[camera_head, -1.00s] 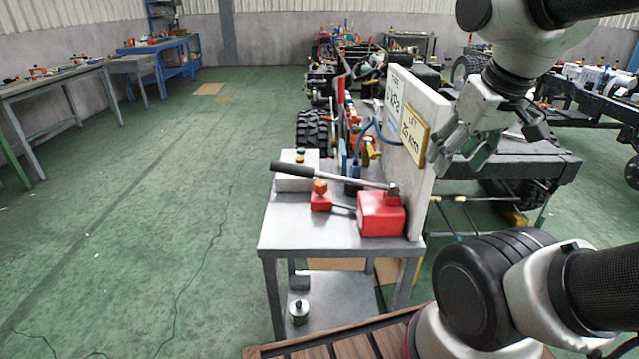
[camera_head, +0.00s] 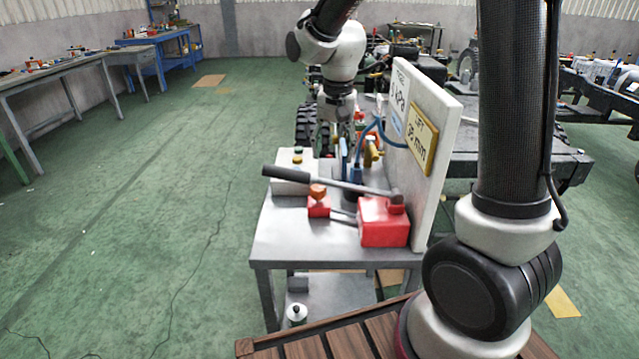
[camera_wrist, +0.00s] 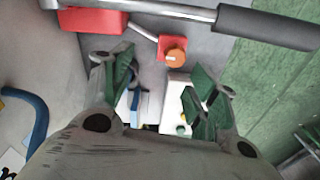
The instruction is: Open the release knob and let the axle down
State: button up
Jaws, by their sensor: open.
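The release knob looks to be the orange knob (camera_head: 318,191) on a small red block (camera_head: 318,209) on the metal bench, joined by a rod to a red pump box (camera_head: 383,225). A lever with a black grip (camera_head: 290,175) crosses above it. My gripper (camera_head: 345,150) is beyond the lever, pointing down, its fingertips partly hidden in the head view. In the wrist view my gripper (camera_wrist: 160,90) is open and empty, with green-padded fingers. The orange knob (camera_wrist: 176,58) shows ahead of the gap, apart from both fingers. The axle cannot be made out.
A white upright panel (camera_head: 448,130) stands at the bench's right, with a yellow-framed lift sign (camera_head: 424,142) that seems to read 35 mm. A white box (camera_head: 290,187) with coloured buttons and blue hoses (camera_head: 390,138) are near my gripper. Green floor lies clear at left.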

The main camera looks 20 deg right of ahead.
jog(key=m, duration=0.1)
send_over(318, 187)
jog(key=shift+g, duration=0.3)
notch_tip(318, 187, down, 5)
jog(key=shift+s+f, duration=0.1)
notch_tip(318, 187, down, 8)
jog(key=shift+r, duration=0.1)
jog(key=c, duration=1)
